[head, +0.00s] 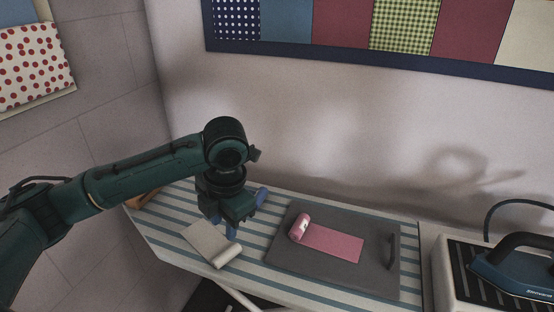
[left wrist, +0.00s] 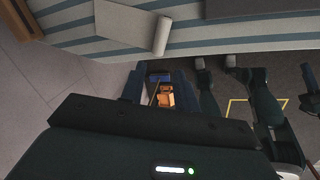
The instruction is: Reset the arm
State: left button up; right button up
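My left arm reaches in from the left in the head view. Its gripper (head: 247,213) points down above the striped ironing board (head: 165,225), beside the cream cloth roll. The two blue fingers stand apart with nothing seen between them. In the left wrist view the fingers (left wrist: 158,88) are also apart, past the board's edge. A partly unrolled cream cloth (head: 205,240) lies on the board, and it also shows in the left wrist view (left wrist: 125,20). My right gripper cannot be made out.
A grey board (head: 285,262) with a handle holds a partly unrolled pink cloth (head: 335,243). An iron (head: 515,265) rests on a stand at the right. A brown item (head: 145,198) lies at the board's left end. Orange items (left wrist: 165,96) show far below the fingers.

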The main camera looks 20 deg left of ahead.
pick_arm(q)
jog(key=s+d+f+n+t+h, duration=0.1)
jog(key=s+d+f+n+h, duration=0.25)
jog(key=d+f+n, duration=0.35)
jog(key=s+d+f+n+t+h, duration=0.15)
jog(key=s+d+f+n, duration=0.3)
jog(key=n, duration=0.55)
jog(key=s+a+f+n+y, duration=0.1)
jog(key=s+a+f+n, duration=0.35)
jog(key=n, duration=0.65)
jog(key=s+a+f+n+y, duration=0.1)
jog(key=s+a+n+y, duration=0.1)
jog(key=s+a+n, duration=0.75)
jog(key=w+d+f+t+h, duration=0.3)
jog(key=w+d+f+t, duration=0.2)
jog(key=d, duration=0.5)
jog(key=shift+w+d+f+n+t+p, duration=0.15)
jog(key=shift+w+n+t+p, duration=0.3)
jog(key=shift+w+t, duration=0.85)
jog(key=shift+w+g, duration=0.25)
